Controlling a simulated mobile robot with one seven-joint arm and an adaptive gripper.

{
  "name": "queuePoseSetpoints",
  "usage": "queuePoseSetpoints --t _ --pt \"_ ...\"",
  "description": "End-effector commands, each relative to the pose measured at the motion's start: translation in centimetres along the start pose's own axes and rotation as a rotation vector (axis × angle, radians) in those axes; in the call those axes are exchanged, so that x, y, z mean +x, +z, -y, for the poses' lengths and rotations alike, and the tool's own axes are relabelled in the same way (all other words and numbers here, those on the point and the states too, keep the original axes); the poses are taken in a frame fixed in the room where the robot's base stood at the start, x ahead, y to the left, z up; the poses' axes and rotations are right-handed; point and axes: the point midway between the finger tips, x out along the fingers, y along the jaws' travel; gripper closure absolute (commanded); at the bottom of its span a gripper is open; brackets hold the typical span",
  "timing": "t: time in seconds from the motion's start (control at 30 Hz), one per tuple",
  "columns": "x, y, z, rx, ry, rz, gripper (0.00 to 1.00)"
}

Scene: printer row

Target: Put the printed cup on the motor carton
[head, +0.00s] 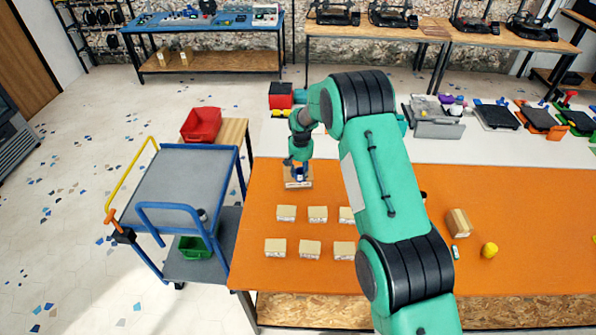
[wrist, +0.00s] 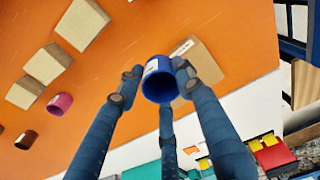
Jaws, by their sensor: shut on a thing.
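A blue cup (wrist: 158,90) with a white mark on its side is held between the fingers of my gripper (wrist: 157,76) in the wrist view. In the head view my gripper (head: 298,162) points down at the far left of the orange table, with the blue cup (head: 299,171) small at its tip. A flat brown carton with a pale label (head: 297,183) lies directly below it; it also shows behind the cup in the wrist view (wrist: 204,67). I cannot tell whether the cup touches the carton.
Several smaller cartons (head: 286,213) stand in rows nearer on the orange table (head: 262,195). A pink cup (wrist: 60,104) and a brown cup (wrist: 26,140) show in the wrist view. A yellow object (head: 490,250) and another carton (head: 459,222) are at right. A blue-framed trolley (head: 180,185) stands left.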

Motion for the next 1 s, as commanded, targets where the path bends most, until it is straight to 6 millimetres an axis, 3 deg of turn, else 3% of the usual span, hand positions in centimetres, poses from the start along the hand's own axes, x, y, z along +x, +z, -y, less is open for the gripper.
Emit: queuePoseSetpoints --t 0.43,1.0 --pt "0.8 -4.6 0.7 0.000 0.000 -0.001 0.78" --pt "1.4 -4.9 0.7 0.000 0.000 0.001 0.78"
